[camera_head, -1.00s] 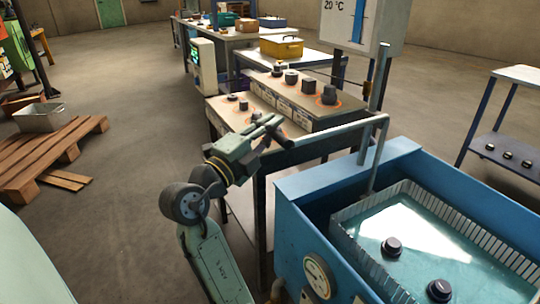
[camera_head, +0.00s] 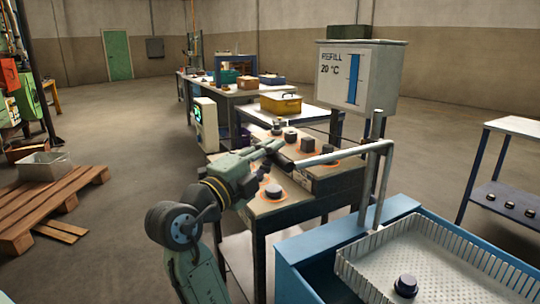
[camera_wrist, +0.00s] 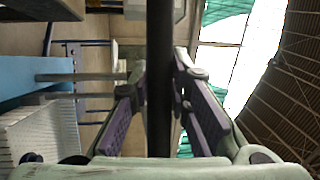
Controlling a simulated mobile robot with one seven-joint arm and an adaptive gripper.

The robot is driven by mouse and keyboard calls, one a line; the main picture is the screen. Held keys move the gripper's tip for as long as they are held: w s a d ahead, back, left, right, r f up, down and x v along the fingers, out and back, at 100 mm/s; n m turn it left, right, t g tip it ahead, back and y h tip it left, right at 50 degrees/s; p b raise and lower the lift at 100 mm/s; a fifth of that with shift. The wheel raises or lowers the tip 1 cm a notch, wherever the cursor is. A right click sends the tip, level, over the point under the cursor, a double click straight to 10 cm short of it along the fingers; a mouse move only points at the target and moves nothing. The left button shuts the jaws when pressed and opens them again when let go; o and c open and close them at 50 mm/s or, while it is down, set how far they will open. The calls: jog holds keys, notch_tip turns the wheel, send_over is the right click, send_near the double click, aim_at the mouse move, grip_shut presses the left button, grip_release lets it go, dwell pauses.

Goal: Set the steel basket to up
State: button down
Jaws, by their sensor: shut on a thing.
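The steel basket (camera_head: 450,253) is a white perforated tray with slatted walls, above the blue tank (camera_head: 306,275) at the lower right of the head view. Its floor shows with no water over it. A dark round part (camera_head: 405,286) lies in it. A grey bent handle (camera_head: 340,155) rises from the basket and runs left to my gripper (camera_head: 272,150). In the wrist view my gripper (camera_wrist: 160,68) is shut on the dark handle bar (camera_wrist: 160,110), which passes between the fingers. The basket (camera_wrist: 38,135) also shows at the left there.
A bench with dark parts on orange rings (camera_head: 270,192) stands just behind and below my gripper. A refill box (camera_head: 358,75) hangs behind the handle. A shelf (camera_head: 510,190) is at the right, and a pallet (camera_head: 50,200) at the left.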

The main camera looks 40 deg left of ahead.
jog(key=c, duration=1.8)
grip_release()
jog(key=shift+r, duration=0.4)
jog(key=o, duration=0.3)
jog(key=shift+f, duration=0.1)
jog(key=s, duration=0.4)
jog(key=s+f, duration=0.1)
jog(key=s, duration=0.3)
jog(key=s+f, duration=0.1)
jog(key=s, duration=0.2)
jog(key=shift+s+f, duration=0.1)
jog(key=shift+s, duration=0.3)
